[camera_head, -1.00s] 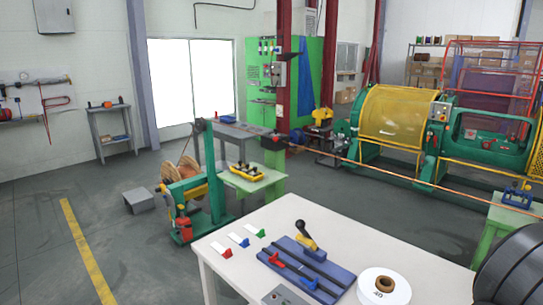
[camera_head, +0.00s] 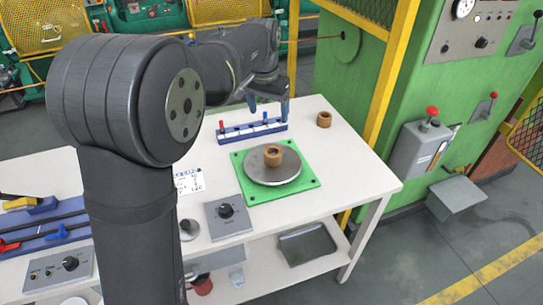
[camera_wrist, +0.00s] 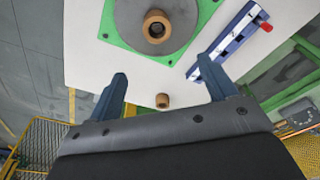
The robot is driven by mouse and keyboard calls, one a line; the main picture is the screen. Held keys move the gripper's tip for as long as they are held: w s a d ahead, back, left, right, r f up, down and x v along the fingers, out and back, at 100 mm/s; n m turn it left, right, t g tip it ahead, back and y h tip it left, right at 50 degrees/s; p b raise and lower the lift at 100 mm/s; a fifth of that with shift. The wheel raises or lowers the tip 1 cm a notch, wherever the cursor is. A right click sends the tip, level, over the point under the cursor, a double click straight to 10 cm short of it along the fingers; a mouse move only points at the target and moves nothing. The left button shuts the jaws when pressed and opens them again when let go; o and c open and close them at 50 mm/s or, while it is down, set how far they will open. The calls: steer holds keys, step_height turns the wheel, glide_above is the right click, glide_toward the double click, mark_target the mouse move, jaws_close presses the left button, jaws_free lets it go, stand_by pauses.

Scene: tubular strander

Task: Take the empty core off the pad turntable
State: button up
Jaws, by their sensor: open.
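The empty core (camera_head: 273,155) is a small brown cardboard ring. It stands upright in the middle of the round grey pad turntable (camera_head: 262,176), which sits on a green plate (camera_head: 251,192). In the wrist view the core (camera_wrist: 157,26) shows from above with its hole open, on the grey disc (camera_wrist: 127,30). My gripper (camera_head: 268,103) is above the table, behind the turntable in the head view. In the wrist view its two blue fingers (camera_wrist: 164,82) are spread wide with nothing between them touching; the core lies beyond their tips.
A second brown core (camera_head: 324,119) stands on the white table near its back right; it also shows in the wrist view (camera_wrist: 162,100). A blue rack (camera_head: 252,129) with a red peg is behind the turntable. A green machine stands at the right.

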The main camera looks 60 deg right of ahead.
glide_above(273, 154)
steer(key=f, duration=1.2)
steer(key=shift+w+a+f, duration=0.1)
steer(key=shift+w+a, duration=0.15)
steer(key=f, duration=0.5)
steer(key=shift+s+d+f, duration=0.1)
steer(key=shift+s+d, duration=0.1)
steer(key=shift+s, duration=0.05)
steer(key=c, duration=1.1)
